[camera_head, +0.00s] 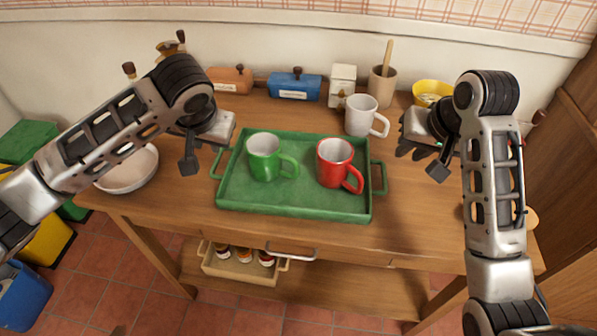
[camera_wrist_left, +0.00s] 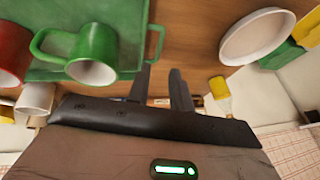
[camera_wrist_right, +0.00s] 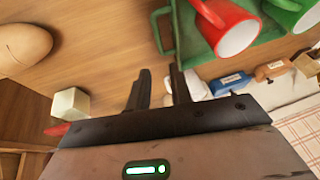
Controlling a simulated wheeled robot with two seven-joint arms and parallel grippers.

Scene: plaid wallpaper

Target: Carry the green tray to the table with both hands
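The green tray (camera_head: 300,205) lies flat on the wooden table (camera_head: 400,225). A green mug (camera_head: 264,160) and a red mug (camera_head: 334,163) stand upright on it. My left gripper (camera_head: 190,158) is open and empty, left of the tray's left handle (camera_head: 217,163). In the left wrist view its fingers (camera_wrist_left: 160,88) are apart, with that handle (camera_wrist_left: 156,42) just beyond them. My right gripper (camera_head: 430,160) is right of the right handle (camera_head: 381,178), with a gap between. In the right wrist view its fingers (camera_wrist_right: 158,88) are apart and empty, below the handle (camera_wrist_right: 157,28).
A white mug (camera_head: 362,116) stands behind the tray, near its right back corner. A white bowl (camera_head: 130,170) is left. A blue box (camera_head: 294,86), a utensil pot (camera_head: 382,85) and a yellow bowl (camera_head: 431,92) stand at the back. A small crate (camera_head: 243,268) is below.

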